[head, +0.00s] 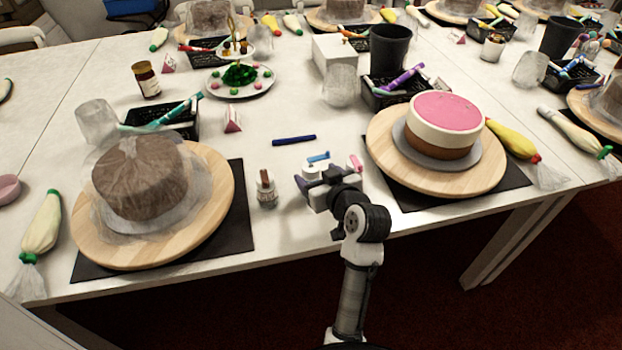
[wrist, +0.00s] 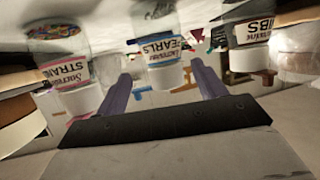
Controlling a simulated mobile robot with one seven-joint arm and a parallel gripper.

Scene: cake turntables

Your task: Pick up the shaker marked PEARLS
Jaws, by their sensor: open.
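The shaker marked PEARLS (wrist: 160,50) has a blue-edged label and shows in the middle of the wrist view, in line with the gap between my fingers. In the head view a bit of blue and white (head: 318,159), likely this shaker, shows just beyond my gripper (head: 324,180), which hides most of it. My gripper is open, with a purple finger on each side of the shaker in the wrist view (wrist: 162,80). I see no finger touching it. How deep it sits between the fingers I cannot tell.
A brown-labelled shaker (head: 266,190) stands left of my gripper in the head view. A blue pen (head: 294,140) lies behind. Turntables with cakes (head: 220,172) (head: 385,150) flank the spot.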

